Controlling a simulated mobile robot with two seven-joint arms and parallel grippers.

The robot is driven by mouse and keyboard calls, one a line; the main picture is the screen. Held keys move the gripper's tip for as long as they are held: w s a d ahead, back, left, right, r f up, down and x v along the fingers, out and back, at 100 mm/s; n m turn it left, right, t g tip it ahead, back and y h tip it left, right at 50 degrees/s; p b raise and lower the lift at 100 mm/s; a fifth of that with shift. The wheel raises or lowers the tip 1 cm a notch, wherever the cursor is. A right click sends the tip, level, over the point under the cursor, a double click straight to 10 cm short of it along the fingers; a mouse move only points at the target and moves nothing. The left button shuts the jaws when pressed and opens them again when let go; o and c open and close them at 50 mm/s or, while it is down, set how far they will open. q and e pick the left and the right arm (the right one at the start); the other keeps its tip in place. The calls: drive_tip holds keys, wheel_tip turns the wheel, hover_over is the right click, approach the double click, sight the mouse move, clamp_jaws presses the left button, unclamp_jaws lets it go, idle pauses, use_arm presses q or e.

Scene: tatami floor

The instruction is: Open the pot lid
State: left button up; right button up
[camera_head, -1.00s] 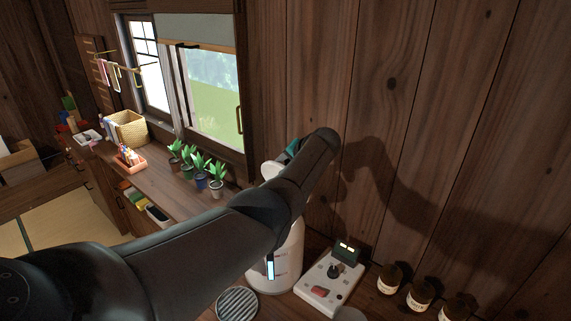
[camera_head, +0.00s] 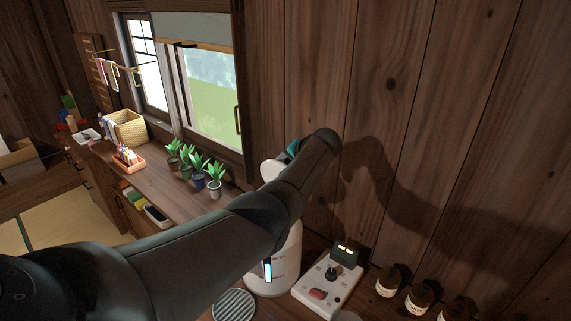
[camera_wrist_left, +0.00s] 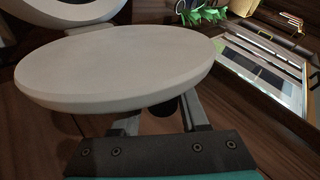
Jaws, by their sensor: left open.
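A white pot (camera_head: 280,262) with a lit blue strip stands on the counter by the wall, partly hidden behind my left arm. A white rounded part (camera_head: 271,169) shows above the arm, beside the teal part of my left gripper (camera_head: 294,148). In the left wrist view a white, disc-shaped lid (camera_wrist_left: 115,62) fills the upper left, with part of a white ring (camera_wrist_left: 65,20) behind it. My left gripper (camera_wrist_left: 160,112) is open, with its fingers reaching behind the lid's lower edge. Their tips are hidden, so I cannot tell whether they touch the lid. My right gripper is not in view.
A control box (camera_head: 328,288) with a small lever stands right of the pot, and brown jars (camera_head: 389,281) stand farther right. A round ribbed disc (camera_head: 234,305) lies in front of the pot. Potted plants (camera_head: 215,180) line the window counter. The wooden wall is close behind.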

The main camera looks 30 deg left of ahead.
use_arm(q)
drive_tip(key=shift+o, duration=1.2)
drive_tip(key=shift+r, duration=0.1)
drive_tip(key=v, duration=1.5)
drive_tip(key=shift+p, duration=0.45)
